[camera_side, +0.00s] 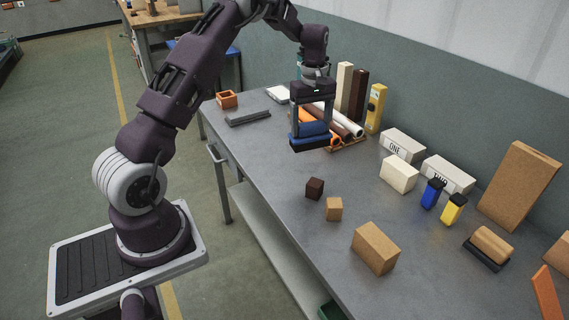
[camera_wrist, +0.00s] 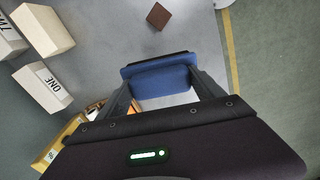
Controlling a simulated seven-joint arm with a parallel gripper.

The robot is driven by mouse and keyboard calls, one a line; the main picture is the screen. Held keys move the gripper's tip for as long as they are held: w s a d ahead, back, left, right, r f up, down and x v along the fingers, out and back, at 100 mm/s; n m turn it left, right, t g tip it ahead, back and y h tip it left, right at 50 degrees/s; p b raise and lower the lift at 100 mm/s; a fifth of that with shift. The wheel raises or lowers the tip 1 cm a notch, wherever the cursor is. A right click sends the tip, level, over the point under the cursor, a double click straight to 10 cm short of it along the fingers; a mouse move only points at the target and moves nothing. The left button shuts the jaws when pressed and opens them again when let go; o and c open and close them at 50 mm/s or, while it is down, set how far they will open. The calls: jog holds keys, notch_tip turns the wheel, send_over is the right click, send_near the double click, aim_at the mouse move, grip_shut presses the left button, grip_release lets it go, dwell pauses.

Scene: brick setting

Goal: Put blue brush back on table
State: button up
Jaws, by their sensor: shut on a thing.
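A blue brush (camera_side: 309,135) with a dark bristle side is held between the fingers of my gripper (camera_side: 311,127). In the side view it is over the far half of the grey table (camera_side: 268,160), its dark side facing down. The fingers grip it at its two ends. The brush (camera_wrist: 162,79) also shows between the fingertips of my gripper (camera_wrist: 161,84) in the wrist view. I cannot tell exactly how far its underside is from the table top.
Orange, brown and white rolls (camera_side: 347,124) lie behind the brush, beside tall blocks and a yellow level (camera_side: 376,108). A dark cube (camera_side: 314,188) and a tan cube (camera_side: 334,209) stand nearer. White blocks (camera_side: 399,174) are to the right. The table's left-middle is clear.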

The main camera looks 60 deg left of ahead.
jog(key=s+a+f+n, duration=0.1)
jog(key=s+a+n, duration=0.15)
jog(key=a, duration=0.65)
jog(key=shift+m, duration=0.25)
jog(key=f, duration=1)
jog(key=shift+s+a+f, duration=0.1)
jog(key=shift+s, duration=0.3)
jog(key=o, duration=1.3)
jog(key=shift+f, duration=0.15)
